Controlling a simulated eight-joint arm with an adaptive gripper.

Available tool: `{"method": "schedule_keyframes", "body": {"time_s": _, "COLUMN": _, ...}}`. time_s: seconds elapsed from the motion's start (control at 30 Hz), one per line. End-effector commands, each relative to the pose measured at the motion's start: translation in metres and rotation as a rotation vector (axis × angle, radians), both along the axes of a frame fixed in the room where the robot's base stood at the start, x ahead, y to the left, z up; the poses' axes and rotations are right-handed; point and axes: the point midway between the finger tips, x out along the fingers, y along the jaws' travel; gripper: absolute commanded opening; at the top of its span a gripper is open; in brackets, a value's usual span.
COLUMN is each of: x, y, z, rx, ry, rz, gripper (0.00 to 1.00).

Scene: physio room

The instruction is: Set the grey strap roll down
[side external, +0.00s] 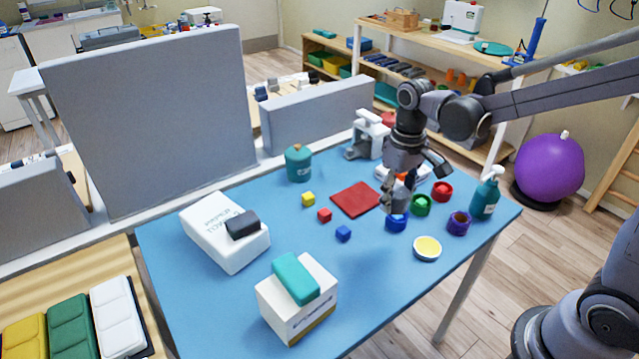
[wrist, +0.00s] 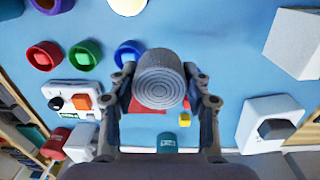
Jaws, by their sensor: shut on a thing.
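The grey strap roll (wrist: 160,80) is in my gripper (wrist: 160,72) in the wrist view, its spiral end facing the camera. A finger presses on each side of it. In the side view my gripper (side external: 398,192) points down over the right part of the blue table (side external: 300,235). The roll (side external: 398,206) shows there small and partly hidden by the fingers. It appears held above the table, close to the blue cup (side external: 396,223); the exact height is hard to tell. A red square mat (side external: 357,199) lies left of it.
Green (side external: 420,206), red (side external: 442,190) and purple (side external: 458,223) cups, a yellow-topped dish (side external: 427,248) and a teal pump bottle (side external: 485,197) stand nearby. Small cubes lie left. White boxes (side external: 225,232) (side external: 295,305) carry dark and teal blocks. The front middle of the table is clear.

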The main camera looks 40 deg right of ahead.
Motion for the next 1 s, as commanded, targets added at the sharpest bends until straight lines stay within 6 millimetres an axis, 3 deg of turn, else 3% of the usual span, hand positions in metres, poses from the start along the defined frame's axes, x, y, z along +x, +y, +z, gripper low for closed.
{"method": "schedule_keyframes", "body": {"time_s": 0.13, "x": 0.002, "y": -0.001, "z": 0.016, "rx": 0.000, "ry": 0.000, "rz": -0.003, "gripper": 0.18}}
{"method": "schedule_keyframes", "body": {"time_s": 0.57, "x": 0.074, "y": -0.048, "z": 0.031, "rx": 0.000, "ry": 0.000, "rz": -0.133, "gripper": 0.18}}
{"method": "schedule_keyframes", "body": {"time_s": 0.77, "x": 0.122, "y": -0.094, "z": 0.039, "rx": -0.001, "ry": 0.000, "rz": -0.235, "gripper": 0.18}}
{"method": "schedule_keyframes", "body": {"time_s": 1.0, "x": 0.169, "y": -0.165, "z": 0.041, "rx": -0.001, "ry": 0.000, "rz": -0.371, "gripper": 0.18}}
